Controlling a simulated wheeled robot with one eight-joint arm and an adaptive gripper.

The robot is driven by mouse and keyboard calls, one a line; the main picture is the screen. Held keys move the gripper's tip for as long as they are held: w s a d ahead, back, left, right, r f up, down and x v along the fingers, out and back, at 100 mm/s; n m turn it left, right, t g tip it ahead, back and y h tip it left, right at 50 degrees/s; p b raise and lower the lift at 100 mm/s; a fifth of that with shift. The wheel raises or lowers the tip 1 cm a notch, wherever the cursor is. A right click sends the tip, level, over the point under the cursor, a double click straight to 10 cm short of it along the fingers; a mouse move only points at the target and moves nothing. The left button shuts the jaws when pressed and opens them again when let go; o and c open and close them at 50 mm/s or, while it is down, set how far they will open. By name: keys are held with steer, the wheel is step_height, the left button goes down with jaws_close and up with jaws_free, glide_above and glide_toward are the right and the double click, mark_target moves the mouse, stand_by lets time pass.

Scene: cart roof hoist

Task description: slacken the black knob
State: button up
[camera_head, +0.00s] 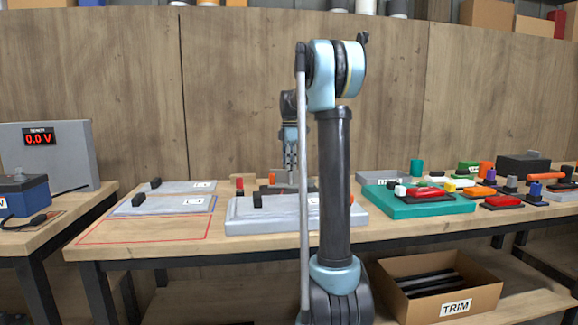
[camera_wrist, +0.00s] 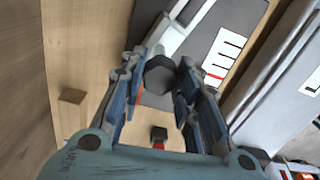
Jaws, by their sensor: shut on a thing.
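The black knob (camera_wrist: 160,76) is a dark faceted knob in the wrist view. It sits between the two blue fingers of my gripper (camera_wrist: 161,70), which are shut on its sides. Beside it, a pale metal bar (camera_wrist: 178,32) lies on a dark grey plate (camera_wrist: 228,18). A white label (camera_wrist: 222,56) with black marks and one red mark is on the same plate. In the head view my gripper (camera_head: 291,174) points down at the back of the bench, behind the grey slab; the knob cannot be made out there.
A grey slab (camera_head: 268,211) lies in front of my gripper. Grey panels (camera_head: 155,205) lie to the left. A teal tray (camera_head: 420,206) with small coloured parts is to the right. A small brown block (camera_wrist: 72,96) and a black-and-red part (camera_wrist: 159,134) stand near the fingers.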

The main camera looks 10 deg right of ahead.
steer(key=shift+n, duration=1)
steer(key=o, duration=1.1)
steer(key=shift+w+f, duration=0.1)
step_height(320, 180, up, 12)
